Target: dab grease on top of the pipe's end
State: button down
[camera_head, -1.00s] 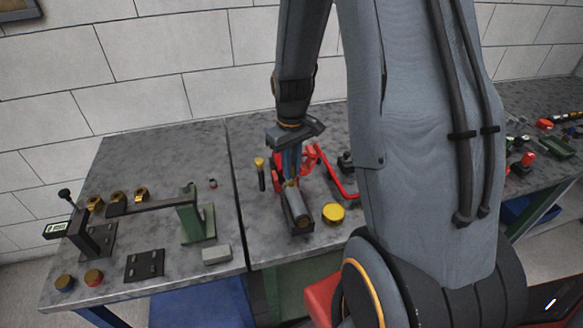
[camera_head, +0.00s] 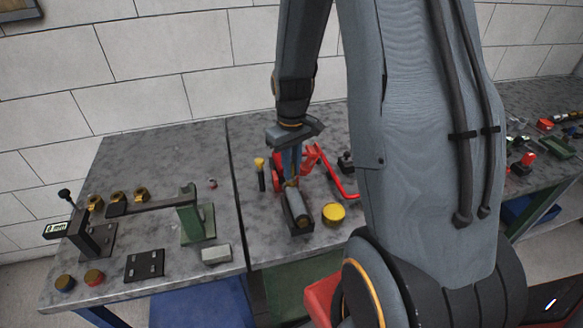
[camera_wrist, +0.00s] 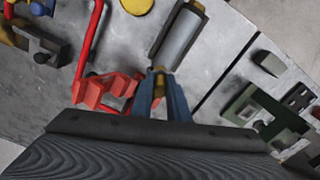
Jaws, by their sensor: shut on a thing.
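The grey pipe (camera_head: 299,207) lies in a dark holder on the right-hand bench, and its far end is just below my gripper (camera_head: 290,176). The pipe also shows in the wrist view (camera_wrist: 180,38), in front of the fingertips. My gripper's blue fingers (camera_wrist: 160,92) are shut on a small tan tool (camera_wrist: 158,72), mostly hidden between them. Its tip is close to the pipe's end; I cannot tell whether they touch. No grease can be made out on the pipe. A round yellow-topped tin (camera_head: 334,213) stands right of the pipe.
A red clamp-like frame with a long red bar (camera_head: 340,178) stands close behind and right of the gripper. A dark tool with a yellow top (camera_head: 260,170) stands to the left. The left bench holds a green stand (camera_head: 194,215) and a grey block (camera_head: 216,254).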

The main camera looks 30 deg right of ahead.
jog(key=shift+w, duration=0.2)
jog(key=shift+w+d, duration=0.2)
jog(key=shift+w, duration=0.8)
jog(key=shift+s, duration=0.2)
dwell(4.4)
jog(key=shift+s+a, duration=0.2)
jog(key=shift+s, duration=0.8)
dwell(1.2)
